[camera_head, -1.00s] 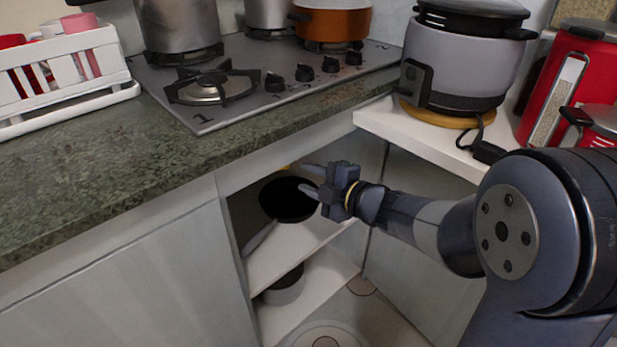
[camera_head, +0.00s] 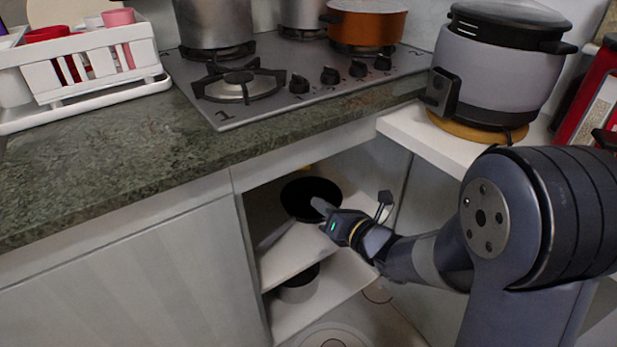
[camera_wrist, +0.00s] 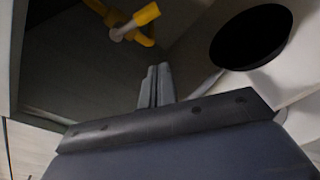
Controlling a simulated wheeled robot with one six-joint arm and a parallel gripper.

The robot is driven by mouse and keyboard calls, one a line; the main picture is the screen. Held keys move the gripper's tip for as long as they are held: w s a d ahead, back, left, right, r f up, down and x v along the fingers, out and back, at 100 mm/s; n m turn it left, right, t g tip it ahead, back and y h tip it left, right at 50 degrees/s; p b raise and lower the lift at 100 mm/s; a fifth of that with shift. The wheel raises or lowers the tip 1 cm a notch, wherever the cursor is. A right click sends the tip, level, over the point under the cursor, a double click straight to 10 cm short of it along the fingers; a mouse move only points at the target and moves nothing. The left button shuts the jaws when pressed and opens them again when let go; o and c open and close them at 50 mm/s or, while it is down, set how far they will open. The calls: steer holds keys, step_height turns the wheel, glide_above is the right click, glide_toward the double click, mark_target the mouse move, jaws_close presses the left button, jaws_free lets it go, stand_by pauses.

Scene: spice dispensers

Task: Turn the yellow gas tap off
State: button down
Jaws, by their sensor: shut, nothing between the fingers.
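The yellow gas tap (camera_wrist: 146,14) is at the top of the wrist view, deep inside the open cupboard, on yellow piping (camera_wrist: 105,12). Its handle slants up to the right. In the head view only a small yellow patch (camera_head: 304,169) shows under the counter; the rest is hidden. My gripper (camera_wrist: 156,72) is shut and empty, its fingers together and pointing into the cupboard below the tap. There is a visible gap between fingertips and tap. In the head view my gripper (camera_head: 319,204) is at the cupboard opening, in front of a dark pan.
The dark round pan (camera_head: 309,197) sits on the upper shelf (camera_head: 287,259), close to my gripper. A pot (camera_head: 298,287) stands on the shelf below. The counter edge (camera_head: 130,229) overhangs the opening. A rice cooker (camera_head: 494,75) stands on the white shelf at right.

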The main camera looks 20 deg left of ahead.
steer(key=w+a+f+n+b, duration=0.1)
steer(key=w+a+f+n, duration=0.1)
steer(key=w+a, duration=0.4)
steer(key=r, duration=0.3)
steer(key=shift+w+a+r, duration=0.1)
steer(key=shift+w+r, duration=0.1)
steer(key=shift+r, duration=0.1)
stand_by(0.4)
